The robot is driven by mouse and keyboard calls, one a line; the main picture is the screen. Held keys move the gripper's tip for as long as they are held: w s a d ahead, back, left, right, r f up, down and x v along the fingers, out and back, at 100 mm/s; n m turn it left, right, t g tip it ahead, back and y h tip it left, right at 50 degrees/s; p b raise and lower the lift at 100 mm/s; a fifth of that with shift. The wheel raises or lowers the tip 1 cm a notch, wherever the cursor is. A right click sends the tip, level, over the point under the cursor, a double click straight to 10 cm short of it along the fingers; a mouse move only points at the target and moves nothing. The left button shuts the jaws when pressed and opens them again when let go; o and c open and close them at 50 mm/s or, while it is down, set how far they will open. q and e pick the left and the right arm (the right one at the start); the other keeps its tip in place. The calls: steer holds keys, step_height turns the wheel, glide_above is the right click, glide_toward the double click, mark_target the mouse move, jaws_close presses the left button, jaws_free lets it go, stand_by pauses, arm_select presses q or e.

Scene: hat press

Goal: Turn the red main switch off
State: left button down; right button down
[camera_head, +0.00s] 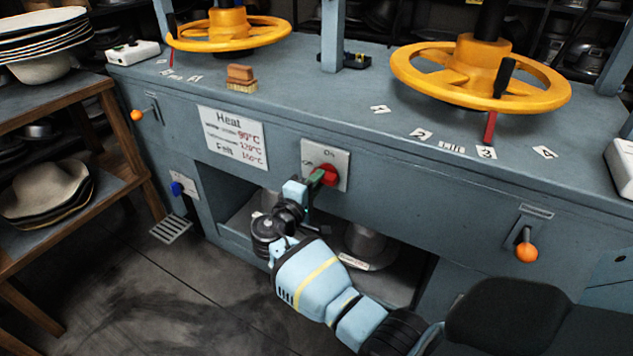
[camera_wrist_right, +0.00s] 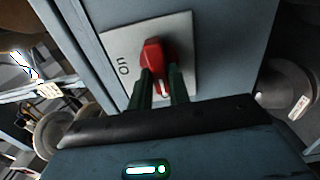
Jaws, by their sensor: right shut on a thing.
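The red main switch (camera_head: 328,174) is a red knob on a pale square plate (camera_head: 340,157) on the front of the blue-grey press bench. My right gripper (camera_head: 316,177) reaches it from the lower left in the head view. In the right wrist view the red switch (camera_wrist_right: 153,55) sits between the two dark green fingers of my right gripper (camera_wrist_right: 160,85), which is shut on it. A white mark shows on the knob near the fingers. The word "ON" is readable on the plate; the other lettering is partly hidden by the gripper. My left gripper is not in view.
Orange-knobbed levers (camera_head: 527,252) and (camera_head: 136,115) stick out of the bench front on either side. A blue switch (camera_head: 177,188) is at the lower left. Open bays with metal forms lie below the red switch. Yellow handwheels (camera_head: 480,78) stand on top.

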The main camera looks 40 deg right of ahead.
steer(key=c, duration=1.3)
jaws_free()
steer(key=shift+c, duration=0.2)
steer(key=shift+a, duration=0.1)
steer(key=v, duration=0.7)
steer(key=shift+s+a+p, duration=0.15)
steer(key=shift+a+p, duration=0.15)
